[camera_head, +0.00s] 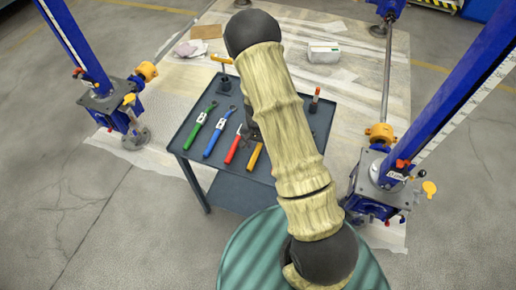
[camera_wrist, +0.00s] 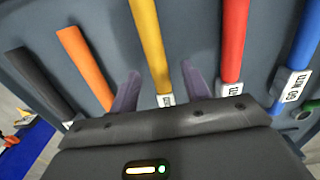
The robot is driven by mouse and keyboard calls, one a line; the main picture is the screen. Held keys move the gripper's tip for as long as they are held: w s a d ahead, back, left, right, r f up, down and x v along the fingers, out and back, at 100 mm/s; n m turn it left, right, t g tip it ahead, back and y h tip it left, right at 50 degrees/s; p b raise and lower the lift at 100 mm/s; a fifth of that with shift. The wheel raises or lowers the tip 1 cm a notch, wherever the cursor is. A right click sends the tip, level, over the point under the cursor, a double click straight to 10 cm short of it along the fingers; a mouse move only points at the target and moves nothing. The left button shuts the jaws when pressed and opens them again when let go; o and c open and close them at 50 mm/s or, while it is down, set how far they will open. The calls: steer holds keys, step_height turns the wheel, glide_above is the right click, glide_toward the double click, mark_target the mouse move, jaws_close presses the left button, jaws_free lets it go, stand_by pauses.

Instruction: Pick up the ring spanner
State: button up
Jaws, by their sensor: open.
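Several tools with coloured handles lie side by side on a dark tray table (camera_head: 262,178). The frames do not clearly show which one is the ring spanner; most heads are hidden or small. In the wrist view my gripper (camera_wrist: 162,82) is open and empty, its two fingers on either side of a yellow handle (camera_wrist: 149,40). Whether the fingers are level with the handle or above it, I cannot tell. The yellow handle also shows in the head view (camera_head: 254,158), where my arm hides the gripper.
A red handle (camera_wrist: 233,40) and a blue handle (camera_wrist: 306,40) lie right of the yellow one, an orange (camera_wrist: 85,68) and a dark one (camera_wrist: 38,82) left. A green handle (camera_head: 203,121) lies farthest left in the head view. Blue jack columns (camera_head: 75,45) (camera_head: 455,95) flank the table.

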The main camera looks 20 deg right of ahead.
steer(key=shift+f, duration=0.15)
stand_by(0.3)
steer(key=shift+s, duration=0.1)
steer(key=c, duration=0.4)
jaws_close()
steer(key=shift+r, duration=0.4)
step_height(320, 180, up, 9)
steer(key=shift+r, duration=0.2)
